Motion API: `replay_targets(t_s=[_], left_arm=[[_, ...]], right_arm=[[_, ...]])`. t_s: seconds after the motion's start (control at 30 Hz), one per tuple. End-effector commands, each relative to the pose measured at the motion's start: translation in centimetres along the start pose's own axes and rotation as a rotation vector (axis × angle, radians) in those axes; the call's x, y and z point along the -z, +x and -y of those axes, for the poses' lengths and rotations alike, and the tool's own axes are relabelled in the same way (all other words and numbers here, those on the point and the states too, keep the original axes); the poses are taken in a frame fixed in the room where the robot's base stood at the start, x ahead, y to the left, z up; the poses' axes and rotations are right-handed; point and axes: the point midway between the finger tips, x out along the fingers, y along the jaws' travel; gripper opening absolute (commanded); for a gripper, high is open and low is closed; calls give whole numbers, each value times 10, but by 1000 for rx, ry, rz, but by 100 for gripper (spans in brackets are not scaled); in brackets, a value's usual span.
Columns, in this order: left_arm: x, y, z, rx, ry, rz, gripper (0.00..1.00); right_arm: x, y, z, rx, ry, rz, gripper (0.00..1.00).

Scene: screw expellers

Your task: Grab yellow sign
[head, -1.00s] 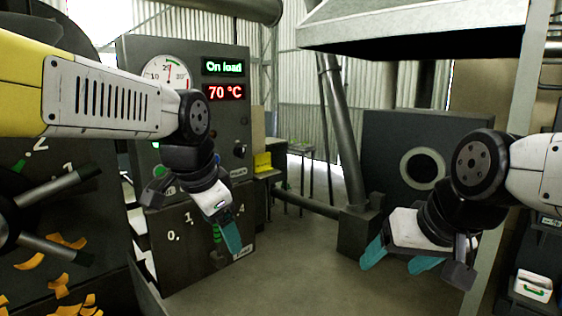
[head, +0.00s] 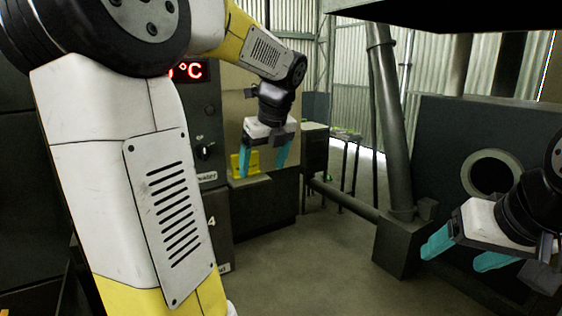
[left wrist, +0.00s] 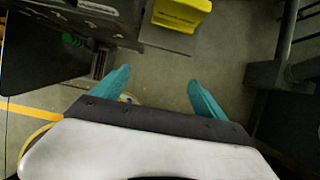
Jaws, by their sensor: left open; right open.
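The yellow sign (head: 245,163) stands on a dark ledge beside the control cabinet in the head view, partly behind my left gripper. In the left wrist view the yellow sign (left wrist: 182,12) is at the top edge, cut off by the frame, beyond the fingertips. My left gripper (head: 265,165) is open with teal fingers pointing down, close to the sign. It also shows empty in the left wrist view (left wrist: 158,85). My right gripper (head: 458,255) is open and empty at the right of the head view, far from the sign.
The control cabinet (head: 208,110) with a red display stands left of the sign, largely hidden by my left arm. A slanted pipe (head: 388,120) and a dark machine with a round opening (head: 490,172) are at the right. Floor (head: 310,260) between them is clear.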

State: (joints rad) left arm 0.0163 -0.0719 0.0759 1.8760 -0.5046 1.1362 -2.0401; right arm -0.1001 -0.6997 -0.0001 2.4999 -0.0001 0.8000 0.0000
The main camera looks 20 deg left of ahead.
Motion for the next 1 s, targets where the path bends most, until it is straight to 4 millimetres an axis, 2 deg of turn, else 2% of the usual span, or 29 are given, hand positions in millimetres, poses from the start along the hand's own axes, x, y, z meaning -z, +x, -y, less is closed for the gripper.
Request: replay_targets(t_s=[0.17, 0.5, 0.6, 0.87, 0.9, 1.0], left_arm=[[-13, 6, 1, -8, 31, 2, 83], [-78, 33, 3, -9, 27, 1, 83], [-92, 38, 3, -8, 29, 2, 83], [-110, 46, 4, -7, 29, 2, 83], [-114, 48, 4, -8, 28, 2, 83], [-113, 66, 3, -10, 31, -1, 83]], right_arm=[[0, 0, 0, 0, 0, 0, 72], [0, 0, 0, 0, 0, 0, 72], [0, 0, 0, 0, 0, 0, 72], [0, 0, 0, 0, 0, 0, 72], [0, 0, 0, 0, 0, 0, 72], [0, 0, 0, 0, 0, 0, 72]])
